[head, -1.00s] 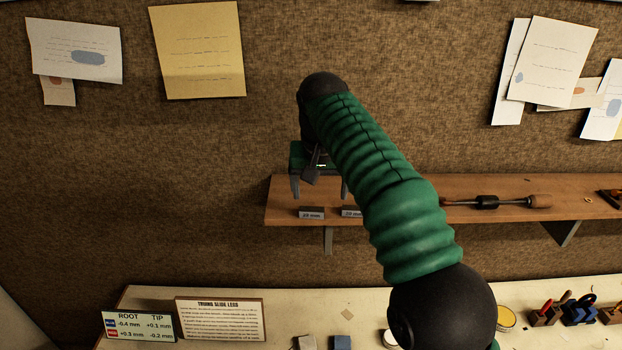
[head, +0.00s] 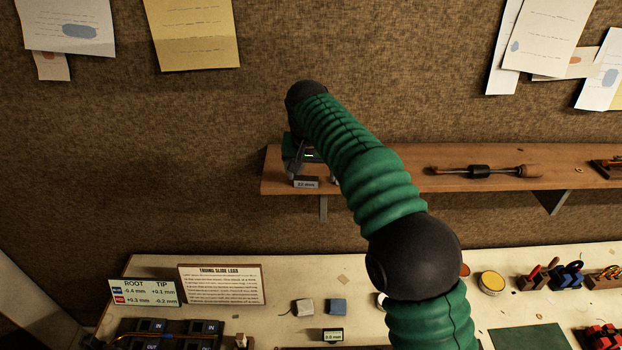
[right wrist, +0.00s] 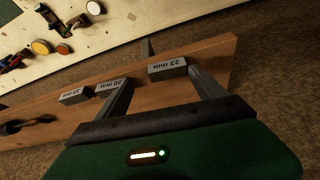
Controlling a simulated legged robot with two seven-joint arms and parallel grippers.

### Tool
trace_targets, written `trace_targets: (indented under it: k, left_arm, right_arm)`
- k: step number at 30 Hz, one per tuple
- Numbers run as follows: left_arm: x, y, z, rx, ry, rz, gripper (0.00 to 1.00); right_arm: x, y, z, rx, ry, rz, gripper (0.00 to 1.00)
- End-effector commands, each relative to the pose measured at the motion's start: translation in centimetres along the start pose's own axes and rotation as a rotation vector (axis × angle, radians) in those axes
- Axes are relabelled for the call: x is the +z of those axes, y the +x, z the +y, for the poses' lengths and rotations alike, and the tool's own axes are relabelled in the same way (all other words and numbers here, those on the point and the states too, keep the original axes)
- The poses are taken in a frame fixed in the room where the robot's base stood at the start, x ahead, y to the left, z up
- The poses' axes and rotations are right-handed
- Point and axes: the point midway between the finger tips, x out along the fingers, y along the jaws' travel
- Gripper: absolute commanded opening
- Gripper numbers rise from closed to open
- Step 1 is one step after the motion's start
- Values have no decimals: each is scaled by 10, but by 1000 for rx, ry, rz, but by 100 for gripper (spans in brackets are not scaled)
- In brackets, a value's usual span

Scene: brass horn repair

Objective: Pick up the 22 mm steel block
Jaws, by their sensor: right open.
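The 22 mm steel block (head: 306,184) is a small grey block with its label facing out, near the left end of the wooden shelf. It also shows in the right wrist view (right wrist: 167,67). My right gripper (right wrist: 158,82) is open and empty, with one finger to each side of this block. I cannot tell how deep the fingertips reach around it. In the head view my right gripper (head: 312,172) is at the shelf's left end, partly hidden by its arm. My left gripper is not in view.
In the right wrist view the 20 mm block (right wrist: 112,84) sits close to one finger, with another grey block (right wrist: 73,96) beyond it. A wooden-handled tool lies farther right on the shelf (head: 400,182). Below is a workbench (head: 270,325) with small items.

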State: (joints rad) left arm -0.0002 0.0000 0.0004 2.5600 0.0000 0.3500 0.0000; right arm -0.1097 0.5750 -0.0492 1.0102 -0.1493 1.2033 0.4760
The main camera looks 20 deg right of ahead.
Motion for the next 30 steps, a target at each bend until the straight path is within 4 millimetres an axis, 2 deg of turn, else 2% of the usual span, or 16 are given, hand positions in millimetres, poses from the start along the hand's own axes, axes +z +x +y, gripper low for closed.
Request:
trace_targets:
  k: [1,4,10,27,30]
  left_arm:
    - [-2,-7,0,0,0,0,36]
    - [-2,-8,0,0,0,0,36]
    - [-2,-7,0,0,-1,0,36]
    - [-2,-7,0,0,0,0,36]
    - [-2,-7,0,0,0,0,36]
  right_arm:
    - [-1,6,-2,1,-2,-2,80]
    - [0,17,-4,1,-3,-1,80]
    - [0,20,-5,1,-4,1,80]
    - [-1,20,-2,-1,-2,0,7]
    - [-1,20,-2,-1,-2,1,6]
